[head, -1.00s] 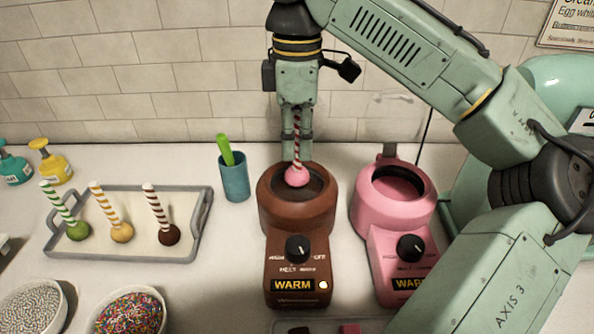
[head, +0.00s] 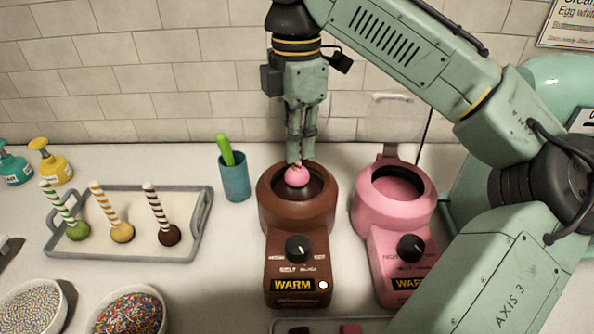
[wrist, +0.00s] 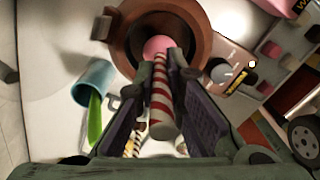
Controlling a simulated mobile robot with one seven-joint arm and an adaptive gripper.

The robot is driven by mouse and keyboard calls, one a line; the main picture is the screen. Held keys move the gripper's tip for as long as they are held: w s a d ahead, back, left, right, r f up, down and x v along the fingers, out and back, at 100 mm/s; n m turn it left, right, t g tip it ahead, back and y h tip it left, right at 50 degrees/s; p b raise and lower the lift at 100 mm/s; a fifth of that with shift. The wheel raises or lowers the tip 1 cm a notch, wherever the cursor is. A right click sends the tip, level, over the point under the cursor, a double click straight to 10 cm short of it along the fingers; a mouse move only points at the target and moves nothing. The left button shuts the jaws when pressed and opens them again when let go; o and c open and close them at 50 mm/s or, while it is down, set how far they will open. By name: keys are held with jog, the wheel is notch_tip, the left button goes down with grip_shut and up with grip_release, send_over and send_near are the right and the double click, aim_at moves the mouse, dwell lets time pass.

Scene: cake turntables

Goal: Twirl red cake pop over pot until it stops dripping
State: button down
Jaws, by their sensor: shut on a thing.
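My gripper (head: 297,158) points down above the brown melting pot (head: 267,212) and is shut on the red-and-white striped stick (wrist: 162,98) of a cake pop. The pop's round pink ball (head: 297,177) hangs below the fingertips, over the pot's opening. No drip shows on it, though the picture is too small to be sure. The wrist view shows the ball (wrist: 157,46) just past the fingertips, against the dark inside of the pot. In the head view the fingers hide most of the stick.
A pink melting pot (head: 368,218) stands close on the right. A teal cup (head: 234,180) with a green-handled tool is to the left. A grey-rimmed tray (head: 204,215) holds green, yellow and brown cake pops. Sprinkle bowls (head: 128,312) sit at the front left.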

jog(key=shift+r, duration=0.1)
jog(key=shift+r, duration=2.4)
